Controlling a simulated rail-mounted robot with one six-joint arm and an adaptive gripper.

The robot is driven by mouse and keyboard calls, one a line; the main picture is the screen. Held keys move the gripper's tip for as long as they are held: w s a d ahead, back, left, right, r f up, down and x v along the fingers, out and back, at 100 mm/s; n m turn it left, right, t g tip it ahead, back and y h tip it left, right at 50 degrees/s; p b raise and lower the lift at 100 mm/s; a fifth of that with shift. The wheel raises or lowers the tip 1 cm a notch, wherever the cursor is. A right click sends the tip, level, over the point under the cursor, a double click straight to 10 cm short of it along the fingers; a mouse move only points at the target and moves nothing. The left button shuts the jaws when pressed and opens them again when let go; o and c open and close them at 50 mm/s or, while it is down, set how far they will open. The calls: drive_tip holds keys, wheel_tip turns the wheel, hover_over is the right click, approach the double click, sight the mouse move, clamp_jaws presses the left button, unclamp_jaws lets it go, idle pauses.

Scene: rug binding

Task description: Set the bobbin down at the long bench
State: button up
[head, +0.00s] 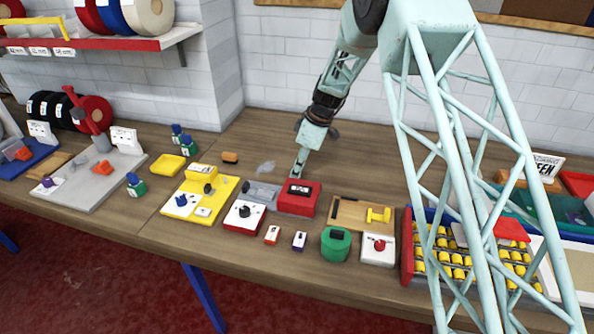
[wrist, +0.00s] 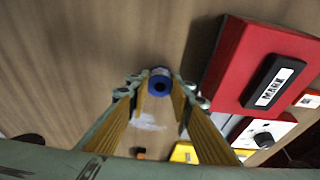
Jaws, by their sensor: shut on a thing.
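A small blue bobbin (wrist: 159,82) with a dark centre sits between the fingertips of my gripper (wrist: 160,90) in the wrist view. The gripper is shut on it, with one finger at each side. The long wooden bench (wrist: 90,45) lies beyond the bobbin; I cannot tell whether the bobbin touches it. In the head view my gripper (head: 298,170) points down over the bench (head: 200,240), just behind a red box device. The bobbin cannot be made out there.
The red box device (head: 298,197), labelled MARK in the wrist view (wrist: 265,70), stands close beside my gripper. A yellow roller tray (head: 455,255) stands right. Bare bench lies behind the red box.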

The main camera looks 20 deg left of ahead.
drive_tip(key=shift+f, duration=0.15)
drive_tip(key=o, duration=0.7)
drive_tip(key=shift+o, duration=0.2)
drive_tip(key=v, duration=1.2)
drive_tip(key=shift+r+p, duration=0.2)
drive_tip(key=shift+p, duration=0.15)
drive_tip(key=shift+d, duration=0.1)
